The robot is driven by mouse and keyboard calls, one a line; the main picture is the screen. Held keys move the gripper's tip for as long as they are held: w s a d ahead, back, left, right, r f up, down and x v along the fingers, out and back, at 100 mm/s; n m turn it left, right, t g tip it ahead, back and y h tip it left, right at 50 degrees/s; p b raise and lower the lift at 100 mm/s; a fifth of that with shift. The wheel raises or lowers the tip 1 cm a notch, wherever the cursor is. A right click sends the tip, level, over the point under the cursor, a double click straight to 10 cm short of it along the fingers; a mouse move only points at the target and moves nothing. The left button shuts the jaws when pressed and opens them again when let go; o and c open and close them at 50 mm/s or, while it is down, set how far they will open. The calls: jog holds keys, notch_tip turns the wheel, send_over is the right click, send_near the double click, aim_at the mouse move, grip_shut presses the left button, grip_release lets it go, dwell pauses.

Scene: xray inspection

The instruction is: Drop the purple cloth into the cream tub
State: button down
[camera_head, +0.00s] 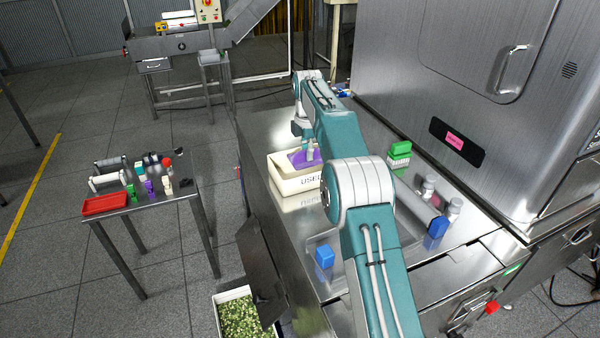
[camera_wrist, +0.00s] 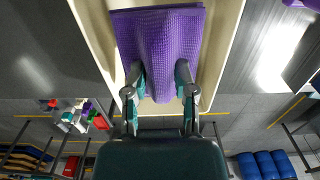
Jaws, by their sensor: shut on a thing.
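The purple cloth (camera_head: 304,158) is at the cream tub, over its opening in the head view. The cream tub (camera_head: 287,184) sits on the steel counter and has "USED" on its front wall. In the wrist view the purple cloth (camera_wrist: 163,40) hangs flat between the fingers, with the pale tub (camera_wrist: 228,50) around it. My gripper (camera_wrist: 160,84) is shut on the cloth, with a finger at each side of it. In the head view my arm hides part of the tub's right side, and the cloth's height above the tub floor is hard to tell.
The steel counter (camera_head: 262,140) also carries a green-and-white stack (camera_head: 399,155), a blue block (camera_head: 324,256) and white-capped bottles (camera_head: 428,186). A large steel machine (camera_head: 470,90) stands at the right. A small table (camera_head: 150,205) with a red tray (camera_head: 105,204) stands at the left.

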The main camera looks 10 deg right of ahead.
jog(key=shift+c, duration=1.8)
grip_release()
jog(key=shift+d, duration=0.25)
jog(key=shift+a, duration=0.15)
